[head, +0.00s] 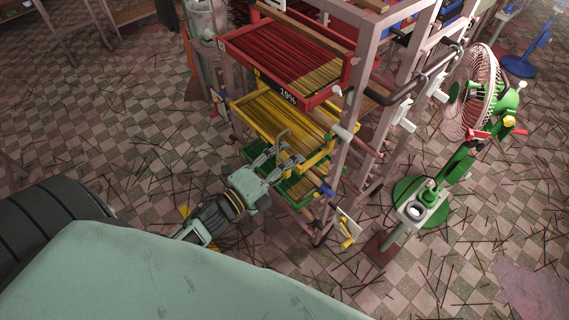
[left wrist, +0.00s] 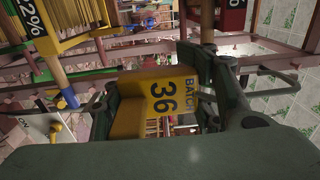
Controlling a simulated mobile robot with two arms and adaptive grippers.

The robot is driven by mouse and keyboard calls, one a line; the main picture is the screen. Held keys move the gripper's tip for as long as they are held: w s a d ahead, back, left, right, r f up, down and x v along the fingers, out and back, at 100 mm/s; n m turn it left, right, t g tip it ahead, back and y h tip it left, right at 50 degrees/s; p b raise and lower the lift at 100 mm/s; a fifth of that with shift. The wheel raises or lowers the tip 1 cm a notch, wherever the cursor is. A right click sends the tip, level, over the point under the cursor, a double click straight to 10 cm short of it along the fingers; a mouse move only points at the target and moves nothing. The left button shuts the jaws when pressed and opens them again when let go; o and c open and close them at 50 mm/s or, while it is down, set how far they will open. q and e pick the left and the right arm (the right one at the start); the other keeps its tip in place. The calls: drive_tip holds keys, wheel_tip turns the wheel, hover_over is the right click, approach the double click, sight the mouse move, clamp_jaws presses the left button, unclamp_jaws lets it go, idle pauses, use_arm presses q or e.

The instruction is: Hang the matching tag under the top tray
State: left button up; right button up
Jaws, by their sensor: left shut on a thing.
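My left gripper (head: 277,150) is shut on a yellow tag (left wrist: 163,98) with dark lettering "BATCH 36", which reads sideways in the left wrist view. In the head view the gripper is in front of the yellow tray (head: 282,122), below the red tray, and the tag cannot be clearly separated from the yellow behind it. The red tray (head: 226,45) is the highest tray clearly seen and holds red and tan sticks. A black "19%" label (head: 288,97) is at its front edge. A green tray (head: 297,190) is lowest. My right gripper is not in view.
The rack's posts (head: 345,150) and a side handle stand right of the trays. A green stand fan (head: 470,100) is farther right. A small white and yellow piece (head: 347,229) sits low by the rack. Loose sticks litter the tiled floor (head: 110,140).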

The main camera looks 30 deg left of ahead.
use_arm(q)
drive_tip(key=f+b+x, duration=0.2)
drive_tip(key=b+x, duration=0.1)
drive_tip(key=x, duration=1)
drive_tip(key=shift+f+b, duration=0.3)
drive_tip(key=shift+b, duration=0.1)
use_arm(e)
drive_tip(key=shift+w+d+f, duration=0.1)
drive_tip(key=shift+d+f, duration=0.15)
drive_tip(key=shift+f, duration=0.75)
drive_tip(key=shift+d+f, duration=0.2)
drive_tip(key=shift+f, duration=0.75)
use_arm(q)
drive_tip(key=shift+d, duration=0.1)
drive_tip(key=o, duration=1.3)
drive_tip(key=shift+c, duration=0.2)
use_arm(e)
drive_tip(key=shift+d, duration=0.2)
use_arm(q)
drive_tip(key=o, duration=0.3)
